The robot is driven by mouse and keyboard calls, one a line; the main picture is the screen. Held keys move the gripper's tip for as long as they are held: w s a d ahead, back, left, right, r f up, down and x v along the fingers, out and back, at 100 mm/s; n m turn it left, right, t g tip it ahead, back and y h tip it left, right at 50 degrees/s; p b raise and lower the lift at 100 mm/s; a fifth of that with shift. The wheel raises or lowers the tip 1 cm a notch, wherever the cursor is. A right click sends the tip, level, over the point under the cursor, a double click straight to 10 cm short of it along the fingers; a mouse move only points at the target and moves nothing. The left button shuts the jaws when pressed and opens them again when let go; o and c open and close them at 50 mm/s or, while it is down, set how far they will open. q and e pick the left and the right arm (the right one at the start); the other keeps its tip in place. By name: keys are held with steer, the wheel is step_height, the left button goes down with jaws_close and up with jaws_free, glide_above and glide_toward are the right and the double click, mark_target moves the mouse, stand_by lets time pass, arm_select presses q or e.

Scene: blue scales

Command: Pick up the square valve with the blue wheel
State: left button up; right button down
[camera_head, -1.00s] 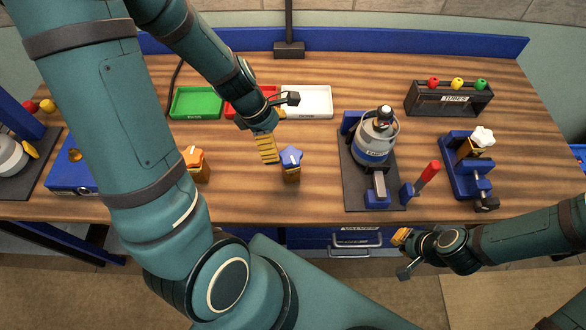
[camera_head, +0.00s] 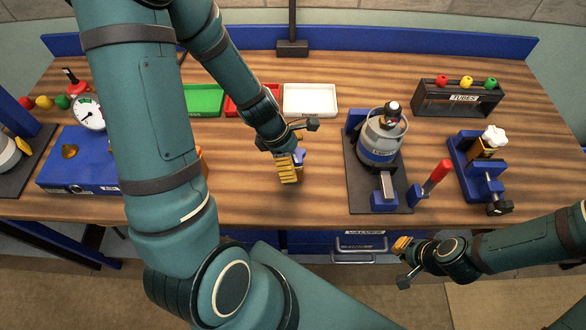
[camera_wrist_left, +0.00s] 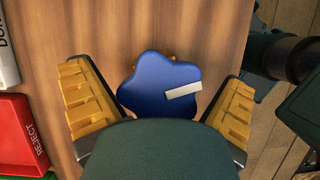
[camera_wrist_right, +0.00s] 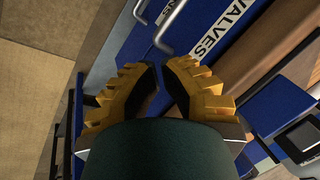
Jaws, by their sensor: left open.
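The square valve with the blue wheel (camera_head: 300,155) stands upright on the wooden table, mostly hidden behind my left gripper (camera_head: 288,168) in the head view. In the left wrist view the lobed blue wheel (camera_wrist_left: 155,85) with a pale label lies between the two yellow fingers, with a gap on each side. My left gripper is open around it, pointing down. The valve's body is mostly hidden below the wheel. My right gripper (camera_head: 402,260) is in front of the table edge; in the right wrist view its fingers (camera_wrist_right: 160,85) are apart with nothing between them.
An orange-wheeled valve (camera_head: 204,160) is mostly hidden by my left arm. Green, red (camera_head: 240,105) and white (camera_head: 310,100) trays lie behind. A grey tank (camera_head: 382,138) on a stand, a red-handled tool (camera_head: 437,175) and a vise holding a white-wheeled valve (camera_head: 490,140) are at right.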

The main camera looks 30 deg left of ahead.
arm_select(q)
steer(key=c, duration=1.5)
steer(key=shift+o, duration=0.2)
steer(key=shift+r, duration=0.1)
